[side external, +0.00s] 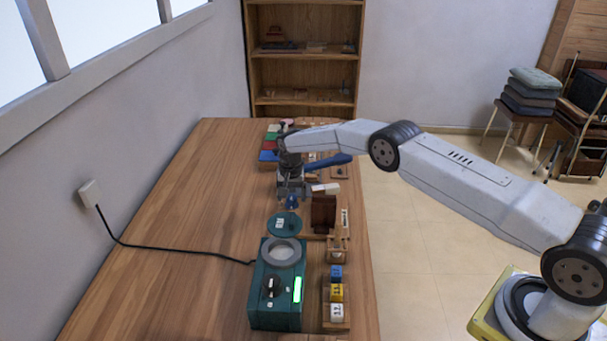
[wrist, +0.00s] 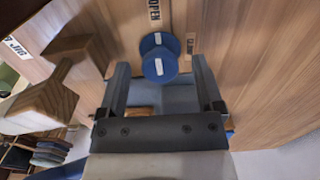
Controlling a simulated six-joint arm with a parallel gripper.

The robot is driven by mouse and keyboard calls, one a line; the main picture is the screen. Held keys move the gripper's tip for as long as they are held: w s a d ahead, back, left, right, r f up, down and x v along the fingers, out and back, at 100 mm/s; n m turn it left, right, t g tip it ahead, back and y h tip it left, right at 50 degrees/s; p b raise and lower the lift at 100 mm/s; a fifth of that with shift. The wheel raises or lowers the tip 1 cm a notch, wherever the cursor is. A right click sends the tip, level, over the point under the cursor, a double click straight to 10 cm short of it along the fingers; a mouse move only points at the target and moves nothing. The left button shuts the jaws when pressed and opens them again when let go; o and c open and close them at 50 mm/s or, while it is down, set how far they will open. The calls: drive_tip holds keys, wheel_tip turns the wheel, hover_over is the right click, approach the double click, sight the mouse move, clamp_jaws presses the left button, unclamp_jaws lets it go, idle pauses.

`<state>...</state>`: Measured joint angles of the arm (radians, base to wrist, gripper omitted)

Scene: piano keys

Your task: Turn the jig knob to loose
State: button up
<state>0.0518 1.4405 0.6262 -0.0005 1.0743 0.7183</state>
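A round blue knob (wrist: 153,63) with white marks stands on the wooden surface in the wrist view. A label reading OPEN (wrist: 154,10) lies above it, and a smaller label (wrist: 190,43) to its right is not readable. The blue knob also shows in the side view (side external: 292,203), just below my gripper (side external: 290,188). In the wrist view my gripper (wrist: 160,72) has its fingers spread apart, with the knob centred between and beyond the tips. No contact is visible. A label reading JIG (wrist: 15,46) is at the left.
A brown wooden piece (side external: 323,213) stands close to the right of the knob. A green disc (side external: 284,224) and a green box with a dial (side external: 275,312) lie nearer. Several coloured blocks (side external: 337,292) stand at the right edge.

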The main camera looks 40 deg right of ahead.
sight(292, 197)
drive_tip(key=shift+r, duration=0.1)
drive_tip(key=shift+r, duration=3.8)
drive_tip(key=shift+r, duration=0.1)
drive_tip(key=shift+s+a+r, duration=0.1)
drive_tip(key=shift+s+r, duration=0.2)
drive_tip(key=shift+r, duration=0.1)
drive_tip(key=s+a+r+n+t, duration=0.15)
drive_tip(key=s+r+n, duration=0.5)
drive_tip(key=s, duration=0.65)
drive_tip(key=s+a+r+n+t, duration=0.1)
drive_tip(key=s+r+n, duration=0.1)
drive_tip(key=s, duration=1.9)
drive_tip(key=shift+s+a, duration=0.3)
